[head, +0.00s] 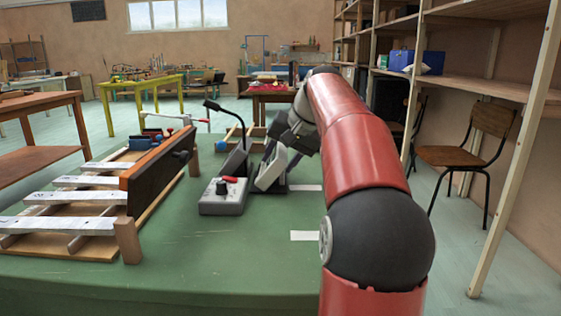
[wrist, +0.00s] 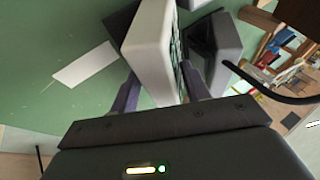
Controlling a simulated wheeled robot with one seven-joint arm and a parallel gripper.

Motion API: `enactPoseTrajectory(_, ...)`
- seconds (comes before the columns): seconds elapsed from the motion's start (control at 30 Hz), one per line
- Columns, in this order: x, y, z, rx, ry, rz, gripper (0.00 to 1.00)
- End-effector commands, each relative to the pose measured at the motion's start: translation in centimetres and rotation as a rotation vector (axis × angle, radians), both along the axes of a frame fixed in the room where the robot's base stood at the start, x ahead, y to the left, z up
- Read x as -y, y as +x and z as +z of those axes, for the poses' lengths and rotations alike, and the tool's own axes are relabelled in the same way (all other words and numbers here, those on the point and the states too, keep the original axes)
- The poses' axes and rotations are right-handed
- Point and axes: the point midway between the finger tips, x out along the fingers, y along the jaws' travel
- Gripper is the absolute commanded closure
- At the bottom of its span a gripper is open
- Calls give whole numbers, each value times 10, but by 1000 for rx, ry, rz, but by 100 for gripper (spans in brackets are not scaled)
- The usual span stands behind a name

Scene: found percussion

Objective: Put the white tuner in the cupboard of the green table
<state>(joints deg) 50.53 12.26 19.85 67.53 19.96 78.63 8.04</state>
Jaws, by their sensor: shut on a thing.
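The white tuner (head: 270,173) is tilted between the fingers of my gripper (head: 279,152), over the far part of the green table (head: 260,262). In the wrist view the tuner (wrist: 150,38) fills the space between the two fingers (wrist: 158,92), which are shut on its sides. I cannot tell whether its lower edge touches what is under it. The table's cupboard is not in view.
A grey box with a knob (head: 223,199) stands close left of the tuner. A dark grey device (head: 235,161) and a black gooseneck (head: 228,113) are just behind. A wooden xylophone-like frame (head: 70,222) fills the table's left. The near middle is clear. Shelves (head: 480,85) stand at right.

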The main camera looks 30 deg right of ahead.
Motion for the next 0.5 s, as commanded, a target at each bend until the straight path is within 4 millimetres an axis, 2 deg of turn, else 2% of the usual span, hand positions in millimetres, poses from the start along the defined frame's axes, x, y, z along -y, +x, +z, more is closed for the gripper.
enactPoseTrajectory(0.23,0,0,-1,2,0,1,100)
enactPoseTrajectory(0.27,0,0,-1,1,1,0,51)
enactPoseTrajectory(0.4,0,0,-1,0,0,0,32)
enactPoseTrajectory(0.5,0,0,-1,0,0,0,31)
